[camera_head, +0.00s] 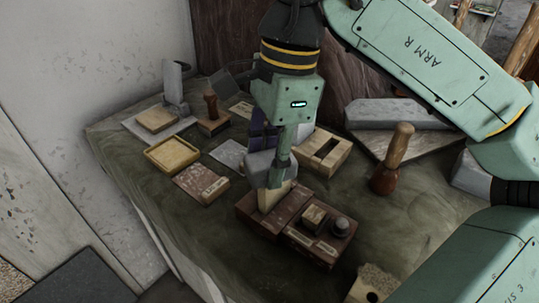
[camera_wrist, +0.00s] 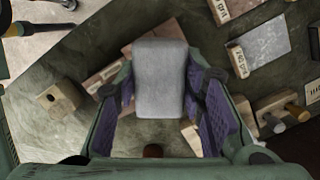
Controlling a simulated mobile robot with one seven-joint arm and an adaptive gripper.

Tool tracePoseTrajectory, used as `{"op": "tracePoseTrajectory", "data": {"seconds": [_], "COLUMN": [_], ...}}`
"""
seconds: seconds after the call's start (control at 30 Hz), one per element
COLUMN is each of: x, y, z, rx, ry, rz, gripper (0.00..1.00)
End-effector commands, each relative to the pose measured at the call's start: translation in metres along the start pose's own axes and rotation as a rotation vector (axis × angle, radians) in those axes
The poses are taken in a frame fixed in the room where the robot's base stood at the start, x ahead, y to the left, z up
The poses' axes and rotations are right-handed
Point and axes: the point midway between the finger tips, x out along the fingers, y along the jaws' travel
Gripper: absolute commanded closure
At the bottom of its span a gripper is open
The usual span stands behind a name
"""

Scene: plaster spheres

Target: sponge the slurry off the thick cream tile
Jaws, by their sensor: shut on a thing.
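My gripper (camera_head: 278,180) is shut on a pale grey block with rounded corners (camera_head: 262,165), which could be the sponge. The block also shows between my purple-padded fingers in the wrist view (camera_wrist: 160,80). Just below the fingers in the head view is a cream wedge-shaped piece (camera_head: 272,198), partly hidden, which may be the thick cream tile. It appears to be at the left part of a reddish-brown block (camera_head: 253,213) on the bench; I cannot tell whether the grey block touches it. Any slurry is too small to make out.
The brown block also bears a small wooden block and dark knob (camera_head: 340,227). A shallow yellowish tray (camera_head: 172,153) and a labelled reddish plate (camera_head: 200,183) lie to the left. The front-left bench is clear.

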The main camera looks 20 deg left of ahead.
Motion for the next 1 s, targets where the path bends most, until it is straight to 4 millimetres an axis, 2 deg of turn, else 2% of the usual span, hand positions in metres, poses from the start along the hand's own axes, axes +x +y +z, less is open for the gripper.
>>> {"op": "tracePoseTrajectory", "data": {"seconds": [0.33, 0.8, 1.0], "x": [0.004, 0.002, 0.002], "y": [0.000, 0.000, 0.000], "z": [-0.002, -0.021, -0.016], "rx": [0.000, 0.001, -0.002], "ry": [-0.001, -0.001, 0.001], "rz": [0.000, 0.000, 0.000], "gripper": [0.90, 0.90, 0.90]}}
